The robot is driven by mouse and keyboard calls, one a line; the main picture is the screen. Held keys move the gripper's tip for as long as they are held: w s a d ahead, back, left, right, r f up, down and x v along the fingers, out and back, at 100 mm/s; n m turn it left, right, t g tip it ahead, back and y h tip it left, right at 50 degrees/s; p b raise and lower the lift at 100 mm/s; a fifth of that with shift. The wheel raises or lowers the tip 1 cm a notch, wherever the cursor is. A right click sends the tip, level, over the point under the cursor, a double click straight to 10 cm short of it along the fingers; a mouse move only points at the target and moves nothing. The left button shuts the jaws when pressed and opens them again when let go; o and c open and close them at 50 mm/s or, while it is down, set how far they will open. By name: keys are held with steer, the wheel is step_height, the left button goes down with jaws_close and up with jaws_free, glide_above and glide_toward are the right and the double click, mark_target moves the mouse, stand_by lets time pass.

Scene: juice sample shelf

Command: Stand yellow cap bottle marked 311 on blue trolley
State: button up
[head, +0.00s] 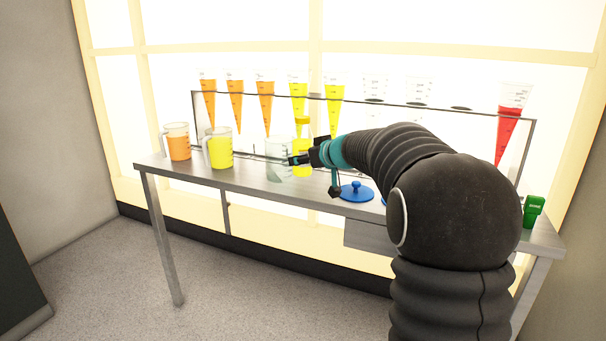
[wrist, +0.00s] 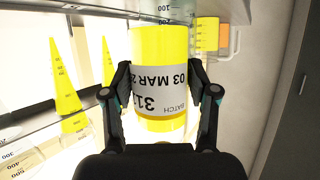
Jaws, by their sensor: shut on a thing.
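The yellow cap bottle (head: 303,170) is by the middle of the steel bench in the head view, partly hidden by my gripper (head: 303,160). In the wrist view the bottle (wrist: 158,45) fills the middle, with yellow contents and a white label. The label reads BATCH, 03 MAR and a number starting 31; its last digit is hard to read. My gripper (wrist: 159,94) is shut on the bottle, one finger on each side. I cannot tell whether the bottle's base touches the bench. No blue trolley is in view.
The bench (head: 250,180) carries an orange jug (head: 177,142), a yellow jug (head: 220,148), a clear jug (head: 279,162) close beside the bottle, a blue lid (head: 356,191) and a green item (head: 533,211). A rack (head: 390,103) of cones stands behind. Open floor lies in front.

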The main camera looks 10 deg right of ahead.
mark_target(307, 172)
steer(key=shift+a+f, duration=0.3)
steer(key=shift+f, duration=1.85)
steer(key=shift+f+b, duration=0.2)
steer(key=shift+b, duration=0.3)
steer(key=o, duration=1.4)
steer(key=shift+r, duration=0.1)
steer(key=shift+r+p, duration=0.25)
steer(key=shift+p, duration=0.2)
steer(key=b+v, duration=0.2)
steer(key=v, duration=1)
steer(key=shift+d+f, duration=0.1)
steer(key=shift+f, duration=0.1)
